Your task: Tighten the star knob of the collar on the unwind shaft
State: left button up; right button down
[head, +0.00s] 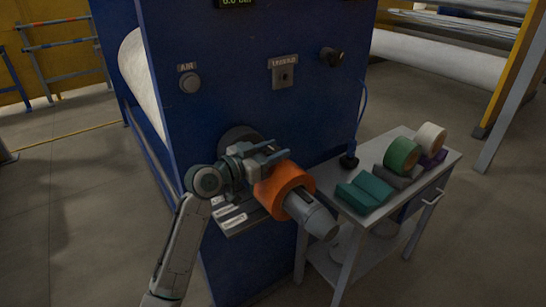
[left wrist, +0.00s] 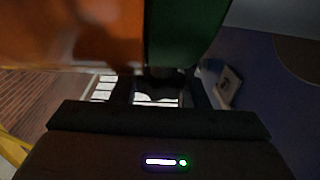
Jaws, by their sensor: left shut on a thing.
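The unwind shaft (head: 318,219) sticks out of the blue machine toward the front right, with a grey tapered end. A wide orange ring (head: 284,188) sits around it; it fills the upper left of the left wrist view (left wrist: 70,35). A dark green band, apparently the collar (left wrist: 185,32), lies directly beside the orange ring on the machine side. My left gripper (head: 276,153) is at the ring's machine side, shut on a small dark part, apparently the star knob (left wrist: 165,80). The knob's shape is mostly hidden by the fingers and shadow. My right gripper is in neither view.
The blue machine panel (head: 250,100) stands close behind the gripper. A label plate (head: 231,217) is below it. A blue cord (head: 361,110) hangs above the cart.

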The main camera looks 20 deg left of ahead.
pick_arm(q)
jog(key=o, duration=1)
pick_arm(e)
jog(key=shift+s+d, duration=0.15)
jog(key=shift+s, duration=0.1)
pick_arm(q)
jog(key=shift+s+a+f, duration=0.1)
jog(key=shift+s+a, duration=0.15)
jog(key=shift+s, duration=0.05)
jog(key=b+v, duration=0.3)
jog(key=v, duration=0.7)
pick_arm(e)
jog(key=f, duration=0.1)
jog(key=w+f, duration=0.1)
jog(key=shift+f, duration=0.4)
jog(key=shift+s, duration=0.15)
